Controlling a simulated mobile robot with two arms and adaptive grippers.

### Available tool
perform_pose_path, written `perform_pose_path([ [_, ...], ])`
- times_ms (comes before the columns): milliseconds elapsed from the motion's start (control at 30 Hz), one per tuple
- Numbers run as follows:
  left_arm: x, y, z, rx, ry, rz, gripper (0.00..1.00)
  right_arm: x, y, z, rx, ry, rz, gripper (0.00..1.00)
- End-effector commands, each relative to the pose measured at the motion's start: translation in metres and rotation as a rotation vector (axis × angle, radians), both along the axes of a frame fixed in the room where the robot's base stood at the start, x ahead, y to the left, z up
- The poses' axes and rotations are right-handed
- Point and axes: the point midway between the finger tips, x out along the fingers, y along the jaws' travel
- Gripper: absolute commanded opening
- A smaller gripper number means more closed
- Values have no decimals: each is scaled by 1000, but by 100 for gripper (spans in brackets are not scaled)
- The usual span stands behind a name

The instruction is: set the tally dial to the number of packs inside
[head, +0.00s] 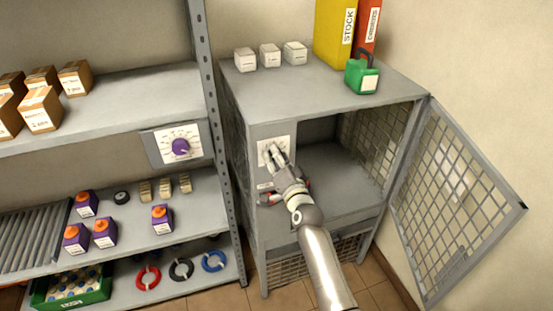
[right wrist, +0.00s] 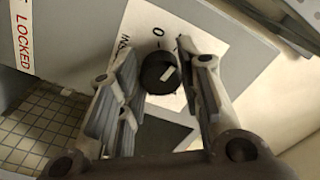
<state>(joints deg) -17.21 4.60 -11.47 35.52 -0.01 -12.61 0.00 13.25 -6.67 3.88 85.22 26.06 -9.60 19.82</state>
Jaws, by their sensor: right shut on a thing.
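A black dial knob (right wrist: 152,78) with a white mark sits on a white scale plate (head: 266,150) on the left front of the grey cabinet (head: 262,222). A "0" shows on the plate; most of its scale is hidden. My right gripper (head: 277,158) is shut on this knob, one finger on each side in the right wrist view (right wrist: 168,80). Another dial, with a purple knob (head: 180,147), is on the shelf edge to the left. Several purple packs with orange tops (head: 103,232) stand on the middle shelf. The visible cabinet floor (head: 335,178) is bare. My left gripper is not in view.
The mesh door (head: 455,200) stands open to the right. White boxes (head: 269,55), a green padlock-shaped thing (head: 361,75) and binders (head: 336,30) stand on the cabinet. A "LOCKED" label (right wrist: 22,35) is near the dial. A shelf post (head: 220,130) stands left of the cabinet.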

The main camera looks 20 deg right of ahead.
Motion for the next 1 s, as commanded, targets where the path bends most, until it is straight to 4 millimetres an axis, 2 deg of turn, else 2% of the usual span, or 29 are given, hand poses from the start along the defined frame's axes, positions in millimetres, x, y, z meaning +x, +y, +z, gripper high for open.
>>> perform_pose_path([
  [233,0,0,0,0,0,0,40,0,0,0,-1,1,-1,9],
  [267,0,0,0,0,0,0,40,0,0,0,-1,1,-1,34],
  [433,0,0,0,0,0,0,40,0,0,0,-1,1,-1,54],
  [767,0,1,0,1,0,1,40,-1,0,0,-2,0,0,54],
  [867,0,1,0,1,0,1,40,-8,0,-1,-2,1,-1,54],
  [1000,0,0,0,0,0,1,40,-28,-1,-2,-2,2,0,54],
])
